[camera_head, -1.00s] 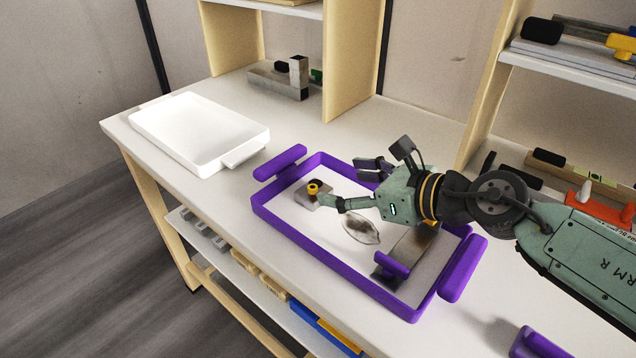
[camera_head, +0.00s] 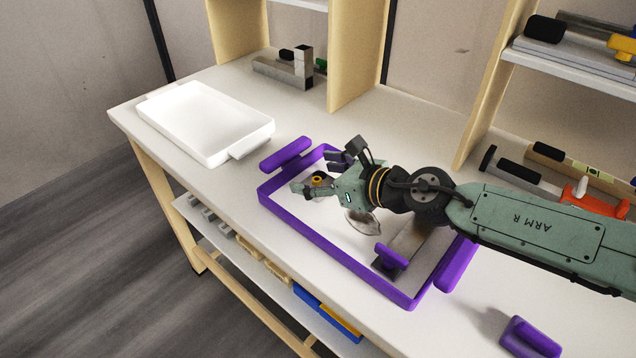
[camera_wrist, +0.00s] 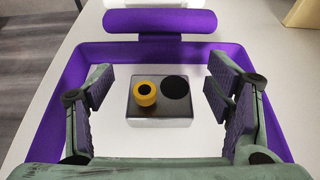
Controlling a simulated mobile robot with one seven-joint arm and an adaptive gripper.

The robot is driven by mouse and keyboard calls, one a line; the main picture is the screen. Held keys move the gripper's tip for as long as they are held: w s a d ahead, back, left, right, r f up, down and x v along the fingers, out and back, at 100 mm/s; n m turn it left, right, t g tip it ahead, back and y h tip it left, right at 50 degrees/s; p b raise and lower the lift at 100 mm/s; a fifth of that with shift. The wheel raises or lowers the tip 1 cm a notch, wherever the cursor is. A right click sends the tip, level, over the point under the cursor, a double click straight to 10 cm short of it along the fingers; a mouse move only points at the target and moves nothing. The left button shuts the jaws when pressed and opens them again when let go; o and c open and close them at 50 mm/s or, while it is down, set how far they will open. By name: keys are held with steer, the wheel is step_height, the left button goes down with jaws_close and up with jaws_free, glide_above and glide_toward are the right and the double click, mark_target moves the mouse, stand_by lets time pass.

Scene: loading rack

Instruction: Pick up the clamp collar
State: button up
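A yellow ring with a dark centre (camera_wrist: 145,93), which looks like the clamp collar, sits on a grey metal block (camera_wrist: 160,121) in the wrist view. A black round spot (camera_wrist: 175,87) lies beside it on the block's top. The ring also shows in the head view (camera_head: 317,180), close to my fingers, which partly hide the block. The block stands in a purple-rimmed tray (camera_head: 330,247). My gripper (camera_wrist: 160,92) is open, with one finger on each side of the block and nothing between them touching. It also shows over the tray's far-left part in the head view (camera_head: 318,173).
A clear rounded object (camera_head: 362,223) and a grey plate with a purple handle (camera_head: 392,257) lie in the tray. A white tray (camera_head: 205,125) stands to the left. Shelf uprights (camera_head: 357,60) rise behind. Another purple piece (camera_head: 530,338) is at front right.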

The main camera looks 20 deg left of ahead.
steer(key=c, duration=1.3)
steer(key=shift+r, duration=0.1)
